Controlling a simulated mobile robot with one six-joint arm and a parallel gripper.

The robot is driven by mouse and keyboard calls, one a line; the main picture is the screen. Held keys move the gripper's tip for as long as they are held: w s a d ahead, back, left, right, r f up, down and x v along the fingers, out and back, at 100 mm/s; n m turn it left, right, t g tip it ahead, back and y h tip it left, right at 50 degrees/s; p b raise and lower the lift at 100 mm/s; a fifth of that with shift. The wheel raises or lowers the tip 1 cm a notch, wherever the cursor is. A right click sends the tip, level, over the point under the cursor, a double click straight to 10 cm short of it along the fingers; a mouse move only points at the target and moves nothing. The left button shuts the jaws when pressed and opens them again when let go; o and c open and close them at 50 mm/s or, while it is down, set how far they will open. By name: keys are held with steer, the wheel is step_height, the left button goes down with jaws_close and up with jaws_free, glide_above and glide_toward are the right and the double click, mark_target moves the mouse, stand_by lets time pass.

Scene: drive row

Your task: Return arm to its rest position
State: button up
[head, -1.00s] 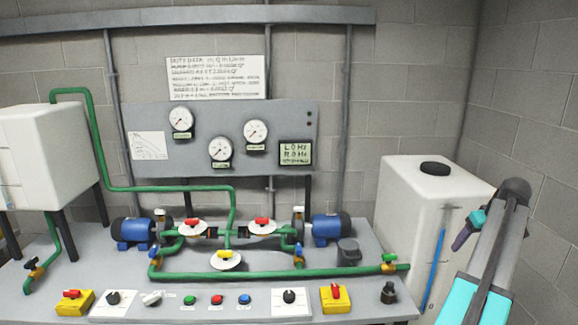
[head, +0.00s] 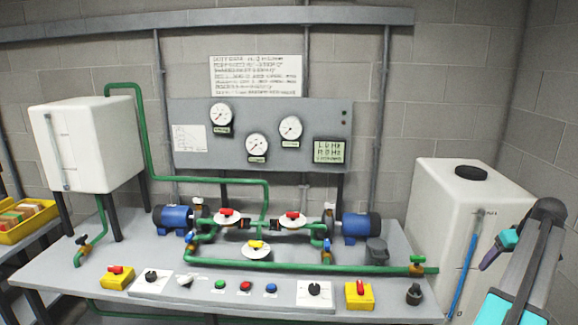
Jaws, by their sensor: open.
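My arm rises at the right edge of the head view, in front of the white tank on the right. A small dark gripper (head: 490,261) shows at its end, beside a teal wrist part, pointing down and left. It is open, and nothing shows in it. Its fingertips are small and hard to make out. It overlaps the right tank in the picture, to the right of the workbench (head: 130,262); I cannot tell its distance from the tank.
The bench carries blue pumps (head: 174,219), green pipes (head: 300,268), several valves and a row of switches. A white tank (head: 90,145) stands at left, another (head: 445,215) at right. A yellow tray (head: 40,228) is far left. A gauge panel (head: 190,160) hangs behind.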

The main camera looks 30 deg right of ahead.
steer(key=w+a+f+y+b, duration=0.1)
steer(key=w+a+f+y, duration=0.1)
steer(key=w+a+f, duration=0.85)
steer(key=w+a+f+n+g+y+b, duration=0.1)
steer(key=w+a+f, duration=0.3)
steer(key=a+f, duration=0.5)
steer(key=w+a+f+n+g+b, duration=0.1)
steer(key=w+a+f, duration=0.3)
steer(key=a+f, duration=0.5)
steer(key=w+a+f+g+y+b, duration=0.1)
steer(key=w+a+f, duration=0.3)
steer(key=a+f, duration=0.5)
steer(key=s+a+f+n+g+b, duration=0.1)
steer(key=s+a+f+g, duration=0.15)
steer(key=a+f, duration=0.7)
steer(key=s+a+f+n+g+b, duration=0.1)
steer(key=s+a+f+b, duration=0.15)
steer(key=a+f, duration=0.7)
steer(key=s+a+f+n+g+h+b, duration=0.1)
steer(key=s+a+f, duration=0.2)
steer(key=s+a, duration=0.5)
steer(key=s+a+f+n+g+h+b, duration=0.1)
steer(key=s+a+f, duration=0.1)
steer(key=s+a, duration=0.7)
steer(key=shift+a+f+g, duration=0.35)
steer(key=shift+a+f, duration=0.05)
steer(key=shift+a, duration=0.3)
